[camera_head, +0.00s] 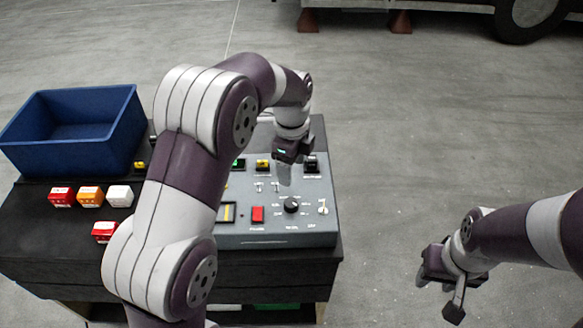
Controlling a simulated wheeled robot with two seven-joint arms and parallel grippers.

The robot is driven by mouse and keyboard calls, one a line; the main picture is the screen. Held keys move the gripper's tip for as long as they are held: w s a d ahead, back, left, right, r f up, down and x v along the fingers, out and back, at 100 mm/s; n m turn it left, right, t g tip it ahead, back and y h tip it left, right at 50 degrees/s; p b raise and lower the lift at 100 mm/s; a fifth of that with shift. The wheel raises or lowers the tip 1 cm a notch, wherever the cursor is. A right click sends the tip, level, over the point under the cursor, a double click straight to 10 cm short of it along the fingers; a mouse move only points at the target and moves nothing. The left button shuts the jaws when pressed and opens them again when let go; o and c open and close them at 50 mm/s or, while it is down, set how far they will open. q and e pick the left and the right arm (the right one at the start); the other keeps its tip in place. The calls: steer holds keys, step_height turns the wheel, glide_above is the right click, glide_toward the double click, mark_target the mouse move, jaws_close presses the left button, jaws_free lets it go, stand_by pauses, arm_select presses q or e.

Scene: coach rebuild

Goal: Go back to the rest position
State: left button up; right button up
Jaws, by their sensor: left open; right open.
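My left gripper (285,172) hangs over the grey control panel (285,240), pointing down just above its upper middle. Its fingers are partly hidden by its own body, and nothing shows in them. My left arm crosses the table and hides part of the panel. My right gripper (437,292) is at the lower right, over bare floor to the right of the table. Its fingers are apart and empty.
A black table (60,245) carries the panel, a blue bin (70,150) and several small red, orange and white blocks (90,196). The panel has a red button (258,214), a black knob (291,205) and switches. Grey floor lies open to the right.

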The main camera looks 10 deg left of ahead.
arm_select(q)
steer(key=s+a+f+n, duration=0.1)
steer(key=s+a+n, duration=0.1)
steer(key=s+n, duration=0.7)
steer(key=s+a+n+t, duration=0.1)
steer(key=s+a+n, duration=0.1)
steer(key=s+n, duration=0.8)
steer(key=shift+s+a+f+n, duration=0.15)
steer(key=shift+a+f+n, duration=0.05)
steer(key=shift+f+n, duration=0.2)
steer(key=shift+s, duration=0.15)
